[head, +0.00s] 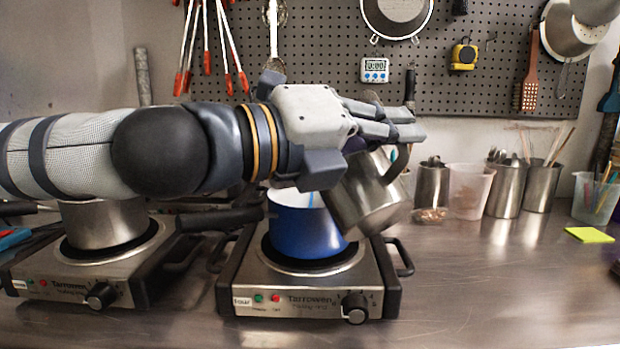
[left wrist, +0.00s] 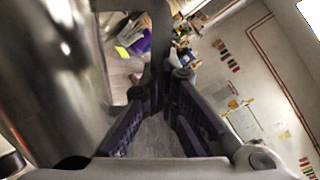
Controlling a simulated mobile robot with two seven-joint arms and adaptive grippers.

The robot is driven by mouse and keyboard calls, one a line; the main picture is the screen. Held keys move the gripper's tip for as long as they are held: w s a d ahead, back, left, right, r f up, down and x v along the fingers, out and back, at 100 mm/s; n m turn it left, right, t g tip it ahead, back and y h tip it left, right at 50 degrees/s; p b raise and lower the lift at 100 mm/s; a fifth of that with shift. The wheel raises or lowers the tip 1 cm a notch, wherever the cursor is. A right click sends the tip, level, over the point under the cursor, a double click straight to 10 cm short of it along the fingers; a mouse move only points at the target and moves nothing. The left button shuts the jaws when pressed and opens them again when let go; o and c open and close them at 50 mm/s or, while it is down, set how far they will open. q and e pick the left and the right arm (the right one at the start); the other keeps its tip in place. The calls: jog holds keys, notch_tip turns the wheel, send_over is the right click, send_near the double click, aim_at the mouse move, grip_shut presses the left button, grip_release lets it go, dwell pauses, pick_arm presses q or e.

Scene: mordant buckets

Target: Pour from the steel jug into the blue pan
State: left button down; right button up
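The steel jug (head: 365,200) is tilted above the right side of the blue pan (head: 300,228), its lower left end over the pan's rim. My left gripper (head: 402,133) is shut on the jug's handle, above the pan. In the left wrist view the jug's wall (left wrist: 55,75) fills the left side, and the handle (left wrist: 158,45) runs down between the fingers of the gripper (left wrist: 168,95). The blue pan stands on the right hotplate (head: 310,275). My right gripper is not in view.
A steel pot (head: 103,225) stands on the left hotplate (head: 85,275). A clear plastic cup (head: 468,190) and steel containers (head: 506,188) stand behind on the right. The bench (head: 490,290) is clear at front right, except a yellow pad (head: 589,235).

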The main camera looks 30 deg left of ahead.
aim_at(409, 208)
pick_arm(q)
jog(key=shift+a+r, duration=0.1)
jog(key=shift+r, duration=0.1)
dwell(0.9)
